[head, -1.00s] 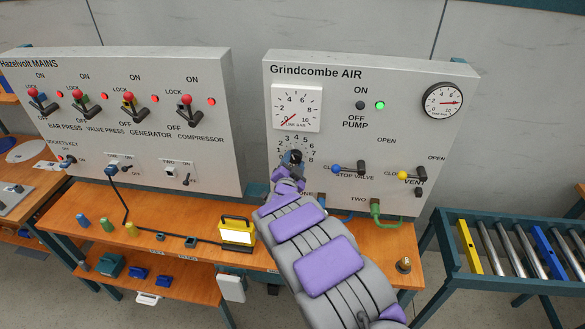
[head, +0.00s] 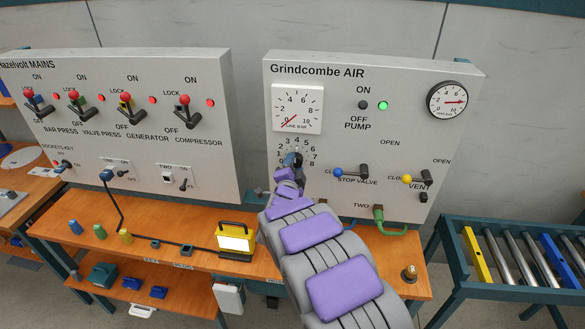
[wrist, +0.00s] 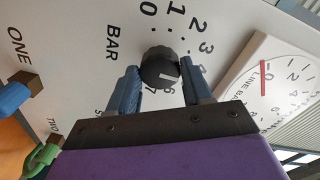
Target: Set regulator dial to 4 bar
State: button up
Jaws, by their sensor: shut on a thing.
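The regulator dial (wrist: 160,66) is a round black knob with a white mark on the AIR panel, inside a printed ring of numbers. In the head view the dial (head: 297,160) is partly hidden by my gripper (head: 293,163). In the wrist view my gripper's (wrist: 161,88) blue fingers are shut on the knob from both sides. The white mark is on the knob's lower part, near my gripper; I cannot tell its exact number. The LINE BAR gauge (head: 298,108) above has its red needle at about 0; it also shows in the wrist view (wrist: 275,80).
The stop valve lever (head: 350,172) and vent lever (head: 415,179) stick out right of the dial. The pump light (head: 383,105) is green. A second gauge (head: 447,101) reads high. Hoses, including a green one (head: 380,220), leave the panel below.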

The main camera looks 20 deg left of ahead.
jog(key=shift+d+f, duration=0.1)
jog(key=shift+f, duration=0.05)
jog(key=o, duration=1)
jog(key=shift+d, duration=0.1)
jog(key=shift+o, duration=0.2)
jog(key=shift+s+r, duration=0.2)
jog(key=shift+s, duration=0.35)
jog(key=p+v, duration=0.1)
jog(key=v, duration=1.5)
jog(key=shift+s+f, duration=0.1)
jog(key=shift+f, duration=0.05)
